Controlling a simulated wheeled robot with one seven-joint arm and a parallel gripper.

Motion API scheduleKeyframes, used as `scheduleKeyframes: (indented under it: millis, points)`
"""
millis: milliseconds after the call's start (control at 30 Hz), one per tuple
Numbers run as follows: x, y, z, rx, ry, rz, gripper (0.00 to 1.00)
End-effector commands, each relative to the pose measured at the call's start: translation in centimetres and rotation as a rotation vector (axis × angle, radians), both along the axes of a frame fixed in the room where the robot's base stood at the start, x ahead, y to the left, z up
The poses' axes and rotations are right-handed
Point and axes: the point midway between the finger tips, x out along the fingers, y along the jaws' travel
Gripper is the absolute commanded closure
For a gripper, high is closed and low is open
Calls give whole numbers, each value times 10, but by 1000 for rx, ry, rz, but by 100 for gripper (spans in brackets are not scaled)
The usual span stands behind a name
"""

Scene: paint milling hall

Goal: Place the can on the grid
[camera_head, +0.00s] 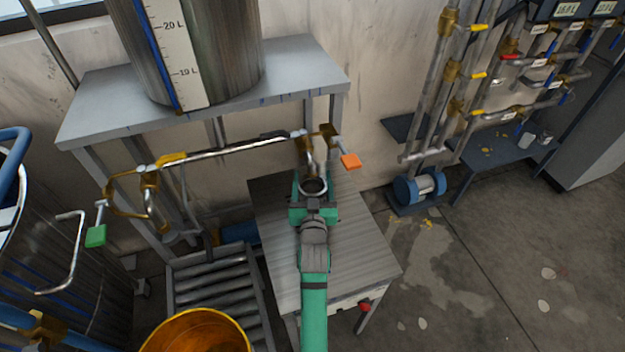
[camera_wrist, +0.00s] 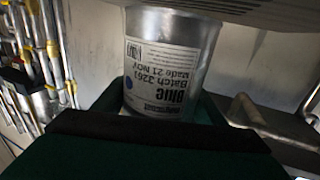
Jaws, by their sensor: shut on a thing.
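My gripper (camera_head: 314,202) is shut on a small open metal can (camera_head: 313,186), below the tap with the orange handle (camera_head: 350,160). In the wrist view the can (camera_wrist: 170,60) is a grey cylinder with a white label reading "Blue" and a batch number, shown upside down. The grey table with a finely ribbed top (camera_head: 345,235) lies under my gripper and arm. Its ribbed surface also shows along the top of the wrist view (camera_wrist: 250,10), close to the can's base; I cannot tell whether they touch. My arm hides part of the table. A slatted roller stand (camera_head: 215,285) is to the left.
A large graduated tank (camera_head: 225,50) stands on a grey bench (camera_head: 300,75) behind. A pipe (camera_head: 230,150) runs left from the tap to a green-handled valve (camera_head: 96,236). An orange drum (camera_head: 195,335) is at front left. Open floor (camera_head: 460,270) lies to the right.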

Motion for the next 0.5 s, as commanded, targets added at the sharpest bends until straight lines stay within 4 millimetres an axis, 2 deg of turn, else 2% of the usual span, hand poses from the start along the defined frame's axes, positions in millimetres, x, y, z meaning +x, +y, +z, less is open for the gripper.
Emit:
scheduleKeyframes:
  millis: [500]
  points:
    - [0,0,-13,0,2,0,62]
